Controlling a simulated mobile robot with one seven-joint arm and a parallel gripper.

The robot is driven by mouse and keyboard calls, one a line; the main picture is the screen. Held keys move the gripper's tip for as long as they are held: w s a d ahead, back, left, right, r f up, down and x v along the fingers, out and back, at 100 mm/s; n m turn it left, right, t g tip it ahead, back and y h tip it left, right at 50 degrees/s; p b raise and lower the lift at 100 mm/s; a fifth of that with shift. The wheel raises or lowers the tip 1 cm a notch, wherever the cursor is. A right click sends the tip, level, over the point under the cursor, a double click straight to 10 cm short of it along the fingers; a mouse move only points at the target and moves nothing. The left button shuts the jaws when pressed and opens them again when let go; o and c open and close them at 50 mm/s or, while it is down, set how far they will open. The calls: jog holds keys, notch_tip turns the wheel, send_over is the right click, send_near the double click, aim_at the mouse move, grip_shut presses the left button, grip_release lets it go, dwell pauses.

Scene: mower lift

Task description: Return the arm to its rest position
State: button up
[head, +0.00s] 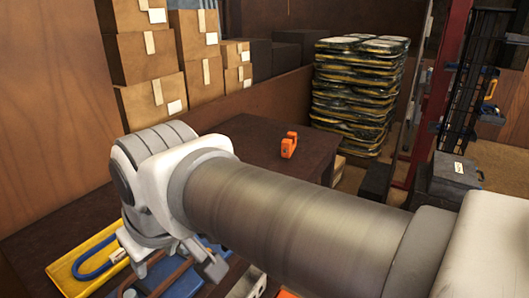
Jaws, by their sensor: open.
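My arm stretches across the front of the head view, from the lower right to the left, and bends down at the wrist. My gripper (172,277) hangs below the wrist at the lower left. Its fingers are apart, and I see nothing held between them. It is above or beside a brown curved handle-like piece and a blue surface; the exact gap cannot be told. The arm hides much of the area to the right of the gripper.
A yellow tray (62,270) with a blue U-shaped piece (92,268) lies left of my gripper. A small orange object (289,145) sits on the dark tabletop (245,135). Cardboard boxes (145,50), stacked black-yellow items (358,95) and a red post (440,90) stand behind.

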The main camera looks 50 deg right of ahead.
jog(key=shift+s+f+m, duration=0.6)
jog(key=shift+s+f, duration=0.3)
jog(key=shift+r+p, duration=0.75)
